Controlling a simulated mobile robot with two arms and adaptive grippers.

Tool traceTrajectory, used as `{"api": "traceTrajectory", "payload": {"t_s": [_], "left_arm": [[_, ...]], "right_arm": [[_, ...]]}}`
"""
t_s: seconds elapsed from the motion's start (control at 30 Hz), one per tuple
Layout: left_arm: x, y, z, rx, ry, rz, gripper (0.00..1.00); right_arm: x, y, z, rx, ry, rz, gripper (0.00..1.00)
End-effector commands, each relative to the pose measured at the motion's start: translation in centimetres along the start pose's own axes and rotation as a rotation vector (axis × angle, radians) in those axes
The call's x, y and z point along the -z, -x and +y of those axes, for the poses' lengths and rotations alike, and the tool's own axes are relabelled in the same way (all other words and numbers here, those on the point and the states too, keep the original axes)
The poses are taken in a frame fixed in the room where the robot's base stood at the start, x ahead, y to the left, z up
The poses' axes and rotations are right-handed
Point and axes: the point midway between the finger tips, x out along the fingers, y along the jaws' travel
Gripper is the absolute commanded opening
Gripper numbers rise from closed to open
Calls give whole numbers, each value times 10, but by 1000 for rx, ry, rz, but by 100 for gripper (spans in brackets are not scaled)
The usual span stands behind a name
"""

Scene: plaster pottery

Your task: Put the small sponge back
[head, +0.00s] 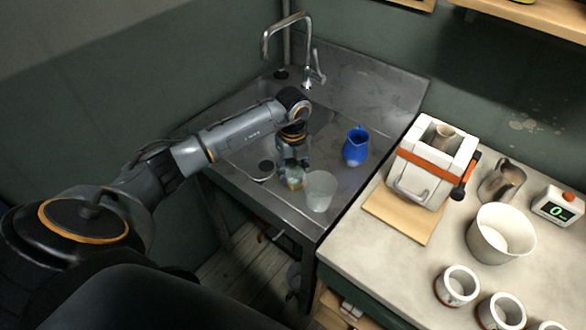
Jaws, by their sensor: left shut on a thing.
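My left gripper (291,172) reaches over the front part of the metal sink unit (233,173). It is shut on a small yellowish thing, which I take to be the small sponge (295,184). The sponge is low, just left of a clear cup and near the front edge of the sink unit. The fingers hide part of it, and I cannot tell whether it touches the metal. My right gripper is not in view.
A translucent cup (320,190) stands right beside the sponge, and a blue jug (356,147) stands behind it. A faucet (287,40) rises at the back. The worktop at right holds a strapped plaster mould (431,165), a white bucket (500,234) and several pots.

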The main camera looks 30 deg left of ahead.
Motion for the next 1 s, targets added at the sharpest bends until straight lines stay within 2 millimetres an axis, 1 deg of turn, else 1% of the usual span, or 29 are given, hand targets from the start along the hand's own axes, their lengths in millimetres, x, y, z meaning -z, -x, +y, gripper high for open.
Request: {"api": "traceTrajectory", "payload": {"t_s": [0.07,0.1,0.17,0.2,0.47,0.57,0.63,0.77,1.0], "left_arm": [[0,-4,0,-1,0,0,24],[0,-3,0,0,0,0,55],[0,-2,0,-1,0,0,67],[0,-2,0,-1,0,0,72],[0,-2,0,0,0,0,72],[0,3,0,0,0,0,72],[-1,7,-1,2,1,-2,72],[-1,29,-1,5,-1,-4,72],[-1,82,-1,5,0,-3,72]], "right_arm": [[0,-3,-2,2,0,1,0],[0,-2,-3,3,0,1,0],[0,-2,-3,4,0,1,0],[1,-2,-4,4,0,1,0],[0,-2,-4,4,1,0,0],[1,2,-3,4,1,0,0],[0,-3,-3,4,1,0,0],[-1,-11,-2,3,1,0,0],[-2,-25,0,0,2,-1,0]]}}
